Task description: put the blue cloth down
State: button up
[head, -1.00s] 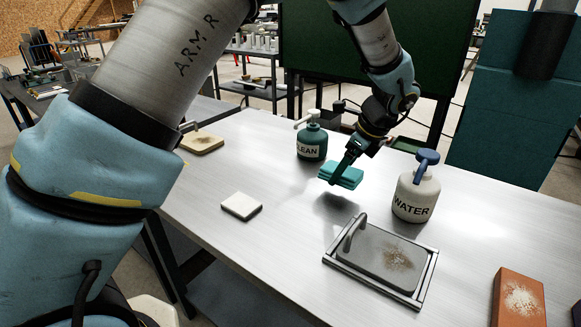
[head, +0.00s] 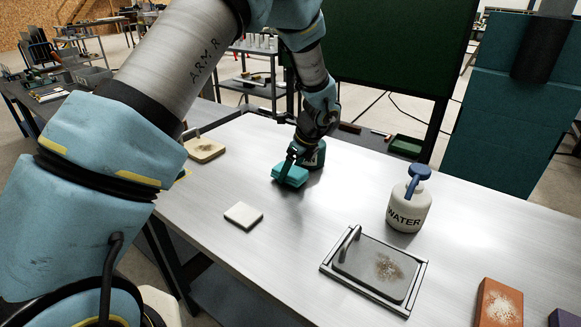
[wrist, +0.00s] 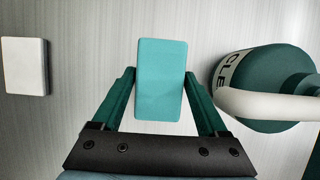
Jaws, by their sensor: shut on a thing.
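The blue cloth, a folded teal-blue block (head: 290,175), is held over the left middle of the metal table (head: 330,215). My gripper (head: 293,157) is shut on it from above. In the wrist view the cloth (wrist: 160,88) sits between the two green fingers of my gripper (wrist: 160,74). The cloth looks low over the table; I cannot tell whether it touches the top.
The green CLEAN bottle (wrist: 265,90) stands close right of my gripper, partly hidden in the head view. A white pad (head: 243,215) lies front left, a beige board (head: 204,149) back left. The WATER bottle (head: 409,203), framed grey plate (head: 376,268) and orange block (head: 499,304) are rightward.

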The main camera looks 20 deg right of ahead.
jog(key=shift+w+a+f, duration=0.1)
jog(key=shift+f, duration=0.2)
jog(key=shift+f, duration=0.15)
jog(key=o, duration=1.2)
jog(key=b+v, duration=0.2)
jog(key=v, duration=1)
jog(key=shift+b, duration=0.35)
